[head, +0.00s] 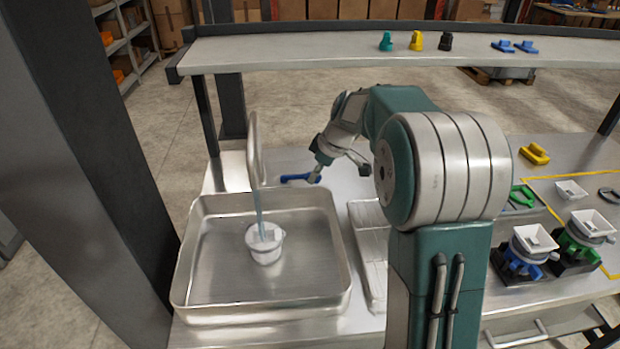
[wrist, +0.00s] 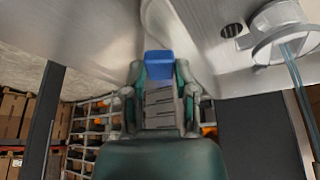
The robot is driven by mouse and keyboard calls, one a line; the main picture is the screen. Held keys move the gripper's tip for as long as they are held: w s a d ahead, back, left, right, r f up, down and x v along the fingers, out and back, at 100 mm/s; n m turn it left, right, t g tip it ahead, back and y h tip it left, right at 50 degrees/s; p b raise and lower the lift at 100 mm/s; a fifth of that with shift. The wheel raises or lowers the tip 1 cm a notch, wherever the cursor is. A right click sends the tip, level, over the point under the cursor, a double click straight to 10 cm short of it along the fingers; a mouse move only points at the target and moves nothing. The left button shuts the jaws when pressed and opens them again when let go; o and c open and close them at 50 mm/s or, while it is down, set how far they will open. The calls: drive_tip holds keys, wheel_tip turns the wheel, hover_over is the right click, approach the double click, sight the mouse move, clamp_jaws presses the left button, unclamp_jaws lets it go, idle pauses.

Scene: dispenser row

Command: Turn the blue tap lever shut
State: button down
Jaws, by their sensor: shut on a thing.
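The blue tap lever (head: 297,178) sticks out to the right behind the sink, near the base of the curved metal spout (head: 256,150). My gripper (head: 317,177) is at the lever's right end. In the wrist view the lever's blue end (wrist: 158,58) sits between the fingertips of my gripper (wrist: 160,72), which is shut on it. A stream of water runs from the spout into a white cup (head: 265,245) standing in the metal sink (head: 190,270). The cup and stream also show in the wrist view (wrist: 280,35).
A ribbed drainer tray (head: 370,245) lies right of the sink. A raised shelf (head: 300,53) with small coloured parts spans the back. Dispensers with white hoppers (head: 534,239) stand at the right. A dark post (head: 100,140) rises at the left.

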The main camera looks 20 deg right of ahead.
drive_tip(key=shift+w+d+f+n+g+y, duration=0.15)
drive_tip(key=shift+w+d+n+g, duration=0.2)
drive_tip(key=shift+w+n, duration=0.5)
drive_tip(key=shift+w+d+r+n+g+y, duration=0.1)
drive_tip(key=shift+w+d+n+g, duration=0.35)
drive_tip(key=shift+n, duration=0.7)
drive_tip(key=shift+w+d+f+n+g+y, duration=0.1)
drive_tip(key=shift+w+d+n+g+y, duration=0.15)
drive_tip(key=shift+w+n, duration=0.65)
drive_tip(key=shift+s, duration=0.1)
drive_tip(key=shift+c, duration=2)
unclamp_jaws()
drive_tip(key=s+d+r, duration=0.1)
drive_tip(key=s+d, duration=0.1)
drive_tip(key=d, duration=1)
drive_tip(key=shift+d, duration=0.2)
